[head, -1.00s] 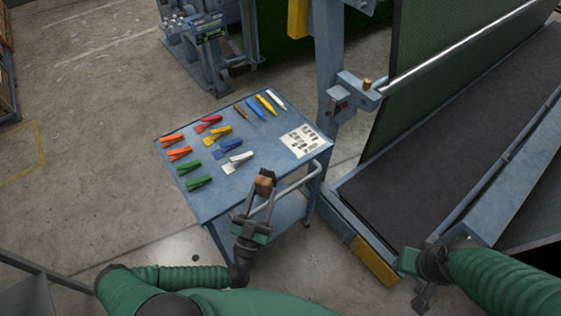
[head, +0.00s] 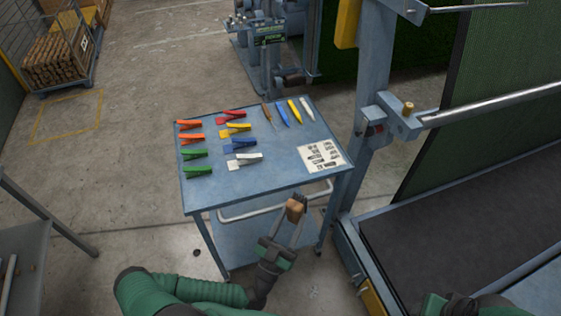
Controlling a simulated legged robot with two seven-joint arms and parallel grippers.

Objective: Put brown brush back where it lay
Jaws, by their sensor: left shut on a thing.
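My left gripper (head: 298,220) is shut on the brown brush (head: 295,210), a small block with a dark side.
Orange and green clips (head: 193,153) lie at the trolley's left, with red, yellow, blue and white tools beside them. Several slim tools (head: 282,113) lie at the back. A blue machine post (head: 370,110) stands close on the right. Concrete floor is open on the left.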

